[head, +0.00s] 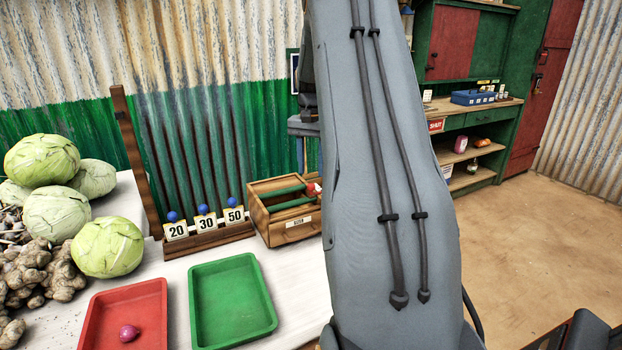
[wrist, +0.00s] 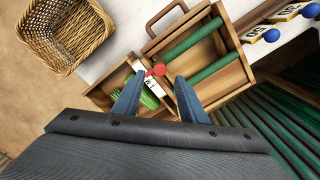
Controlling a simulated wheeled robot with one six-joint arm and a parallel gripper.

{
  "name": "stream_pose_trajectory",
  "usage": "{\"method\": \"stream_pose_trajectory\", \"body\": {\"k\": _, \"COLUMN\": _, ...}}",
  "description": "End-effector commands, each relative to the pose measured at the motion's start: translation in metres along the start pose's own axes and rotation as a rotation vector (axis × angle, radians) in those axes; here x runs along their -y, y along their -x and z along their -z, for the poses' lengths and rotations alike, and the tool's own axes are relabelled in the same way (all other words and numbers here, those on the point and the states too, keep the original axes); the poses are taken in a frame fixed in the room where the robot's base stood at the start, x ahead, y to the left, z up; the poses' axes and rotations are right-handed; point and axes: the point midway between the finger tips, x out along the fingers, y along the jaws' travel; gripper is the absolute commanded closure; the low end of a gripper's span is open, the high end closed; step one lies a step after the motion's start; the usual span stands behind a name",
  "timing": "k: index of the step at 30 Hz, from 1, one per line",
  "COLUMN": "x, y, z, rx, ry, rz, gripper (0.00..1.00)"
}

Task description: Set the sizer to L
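The sizer (head: 290,232) is a wooden box with green rollers and a label, on the white table; my arm hides its right end in the head view. In the wrist view the sizer (wrist: 236,70) shows its rollers and a red lever (wrist: 157,70) beside a white scale plate (wrist: 162,92). The plate's letters are too small and partly covered to read, so the lever's setting cannot be told. My gripper (wrist: 159,78) is open, with one blue finger on each side of the lever and plate. Whether a finger touches the lever cannot be told.
A wicker basket (wrist: 65,35) stands beside the table in the wrist view. A rack with 20, 30 and 50 tags (head: 205,240) stands left of the sizer. A green tray (head: 230,300) and a red tray (head: 105,310) holding an onion (head: 129,333) lie in front.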

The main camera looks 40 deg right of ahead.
Motion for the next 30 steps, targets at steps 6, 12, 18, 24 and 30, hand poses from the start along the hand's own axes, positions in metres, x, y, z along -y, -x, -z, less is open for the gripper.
{"method": "stream_pose_trajectory", "body": {"k": 6, "x": 0.0, "y": 0.024, "z": 0.0, "rx": 0.0, "ry": 0.0, "rz": 0.0, "gripper": 0.62}}
{"method": "stream_pose_trajectory", "body": {"k": 12, "x": 0.0, "y": 0.029, "z": 0.0, "rx": 0.0, "ry": 0.0, "rz": 0.0, "gripper": 0.62}}
{"method": "stream_pose_trajectory", "body": {"k": 18, "x": 0.0, "y": 0.029, "z": 0.0, "rx": 0.0, "ry": 0.0, "rz": 0.0, "gripper": 0.62}}
{"method": "stream_pose_trajectory", "body": {"k": 24, "x": 0.0, "y": 0.029, "z": 0.0, "rx": 0.0, "ry": 0.0, "rz": 0.0, "gripper": 0.62}}
{"method": "stream_pose_trajectory", "body": {"k": 30, "x": 0.017, "y": 0.025, "z": -0.029, "rx": 0.0, "ry": 0.07, "rz": 0.0, "gripper": 0.62}}
